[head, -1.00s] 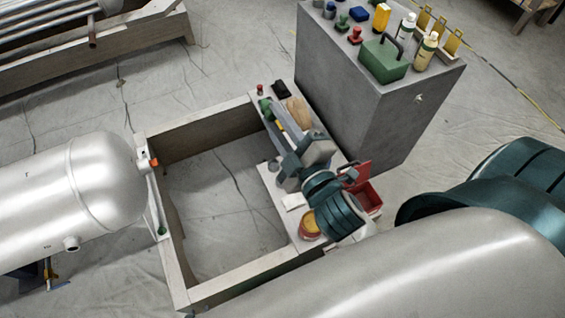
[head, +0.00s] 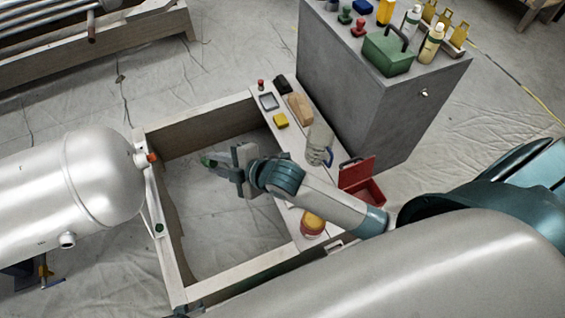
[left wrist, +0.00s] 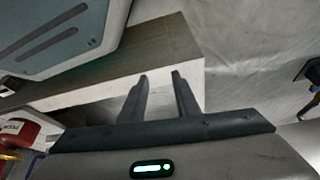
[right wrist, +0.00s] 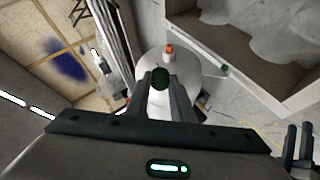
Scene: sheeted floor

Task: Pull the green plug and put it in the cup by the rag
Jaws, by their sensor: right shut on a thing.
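My right gripper (head: 222,168) is shut on a dark green plug (head: 207,162), held over the open middle of the wooden frame. In the right wrist view, the plug's round end (right wrist: 160,78) shows between the fingers. A pale grey cup (head: 319,140) stands on the frame's right-hand plank, with a bluish part at its lower side. I cannot make out a rag for certain; my right arm hides part of that plank. My left gripper (left wrist: 158,85) is open and empty in the left wrist view; only a dark bit shows at the head view's bottom edge.
A silver tank (head: 85,185) with an orange cap (head: 151,158) is left; a grey cabinet (head: 375,100) is behind.

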